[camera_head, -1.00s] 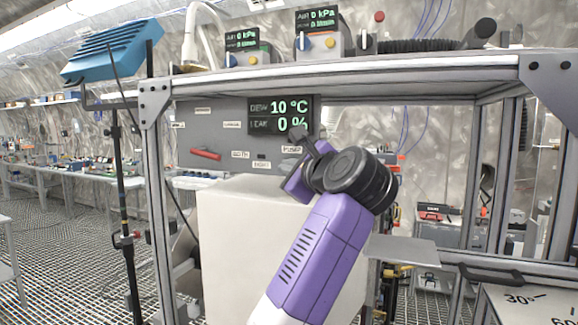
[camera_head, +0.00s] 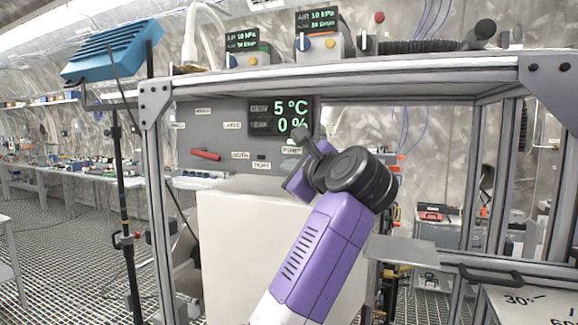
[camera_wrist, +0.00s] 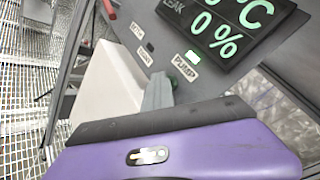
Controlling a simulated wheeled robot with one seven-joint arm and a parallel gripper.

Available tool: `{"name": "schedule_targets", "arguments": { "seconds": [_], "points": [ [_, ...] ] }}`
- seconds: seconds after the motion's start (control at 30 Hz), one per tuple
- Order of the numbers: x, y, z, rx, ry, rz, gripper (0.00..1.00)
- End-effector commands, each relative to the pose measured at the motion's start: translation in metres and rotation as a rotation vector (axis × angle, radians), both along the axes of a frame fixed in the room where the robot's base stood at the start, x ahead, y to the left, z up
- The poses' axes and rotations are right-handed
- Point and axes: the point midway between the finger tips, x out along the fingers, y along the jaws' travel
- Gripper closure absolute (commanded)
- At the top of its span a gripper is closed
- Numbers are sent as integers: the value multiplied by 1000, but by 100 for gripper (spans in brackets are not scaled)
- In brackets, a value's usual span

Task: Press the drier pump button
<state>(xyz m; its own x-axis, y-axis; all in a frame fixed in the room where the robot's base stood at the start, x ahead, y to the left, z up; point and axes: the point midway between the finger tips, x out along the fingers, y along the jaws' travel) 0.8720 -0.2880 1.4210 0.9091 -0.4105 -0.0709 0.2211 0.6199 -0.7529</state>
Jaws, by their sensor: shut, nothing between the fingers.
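The grey drier panel (camera_head: 222,135) carries a dark display (camera_head: 281,117) reading 5 °C and 0 %. The PUMP label (camera_head: 291,150) sits below the display, with a small lit green lamp (camera_head: 291,142) above it. In the head view my wrist partly hides the gripper (camera_head: 300,138) and covers the button.
A pale box (camera_head: 250,235) stands below the panel. A metal frame with a shelf (camera_head: 350,78) runs above, bearing two small boxes with displays (camera_head: 317,38). A red handle (camera_head: 206,154) sits on the panel's left. A black stand (camera_head: 127,210) is at left.

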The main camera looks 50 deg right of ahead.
Motion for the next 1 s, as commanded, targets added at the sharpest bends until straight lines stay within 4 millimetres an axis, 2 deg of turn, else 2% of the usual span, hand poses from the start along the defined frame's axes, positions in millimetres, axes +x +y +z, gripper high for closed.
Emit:
{"name": "schedule_targets", "arguments": {
  "seconds": [0.8, 1.0],
  "points": [
    [-4, 7, -1, 1, -1, -3, 100],
    [-8, 20, 0, 1, -1, -1, 100]
  ]
}}
